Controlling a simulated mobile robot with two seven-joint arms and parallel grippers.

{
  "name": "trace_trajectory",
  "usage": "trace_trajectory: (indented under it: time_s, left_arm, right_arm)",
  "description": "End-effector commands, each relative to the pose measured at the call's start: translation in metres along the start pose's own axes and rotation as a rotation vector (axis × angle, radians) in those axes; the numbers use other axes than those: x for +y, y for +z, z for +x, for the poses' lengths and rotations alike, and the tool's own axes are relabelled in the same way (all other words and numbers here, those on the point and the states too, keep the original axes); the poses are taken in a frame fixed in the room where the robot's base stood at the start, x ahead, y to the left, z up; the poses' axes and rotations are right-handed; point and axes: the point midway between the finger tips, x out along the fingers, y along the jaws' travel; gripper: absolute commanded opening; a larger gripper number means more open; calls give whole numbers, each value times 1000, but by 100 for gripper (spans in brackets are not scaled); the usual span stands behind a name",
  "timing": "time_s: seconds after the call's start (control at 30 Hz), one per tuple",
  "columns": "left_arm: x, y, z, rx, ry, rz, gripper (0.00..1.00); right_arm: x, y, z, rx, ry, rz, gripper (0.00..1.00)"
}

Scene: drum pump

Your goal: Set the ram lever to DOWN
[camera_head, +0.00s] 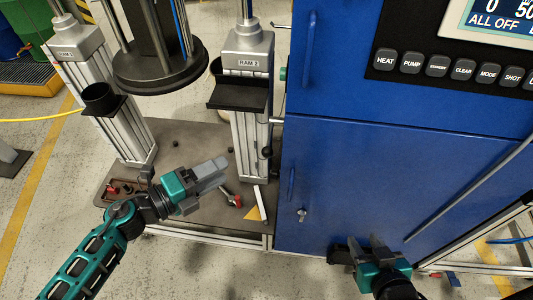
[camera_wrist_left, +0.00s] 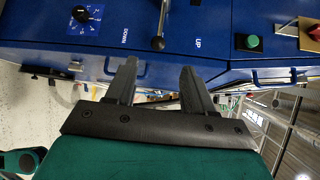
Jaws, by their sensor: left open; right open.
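The ram lever (camera_wrist_left: 160,25) shows in the left wrist view as a metal stem with a black knob on a blue panel. It stands between the DOWN label (camera_wrist_left: 124,35) on the left and the UP label (camera_wrist_left: 198,43) on the right. My left gripper (camera_wrist_left: 158,72) is open and empty, its fingers either side of the knob in the picture; I see no contact. In the head view my left gripper (camera_head: 220,168) is above the base plate, left of the blue cabinet. I cannot make out the lever there. My right gripper (camera_head: 360,244) is open and empty in front of the cabinet.
The blue cabinet (camera_head: 370,170) fills the right. The RAM 2 post (camera_head: 252,130) and RAM 1 post (camera_head: 105,105) stand on the base plate (camera_head: 180,140). In the wrist view, a selector dial (camera_wrist_left: 82,14) and a green button (camera_wrist_left: 252,42) flank the lever.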

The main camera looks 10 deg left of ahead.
Motion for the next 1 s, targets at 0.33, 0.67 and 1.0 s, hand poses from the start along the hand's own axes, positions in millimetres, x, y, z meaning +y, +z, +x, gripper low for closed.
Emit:
trace_trajectory:
  time_s: [0.33,0.67,1.0]
  left_arm:
    - [0,-1,46,10,2,16,53]
    - [1,-2,109,10,3,14,53]
    - [2,-2,129,9,5,14,53]
  right_arm:
    - [0,-2,-2,0,0,0,43]
    - [0,-1,-1,0,0,0,43]
    - [0,0,0,0,0,0,43]
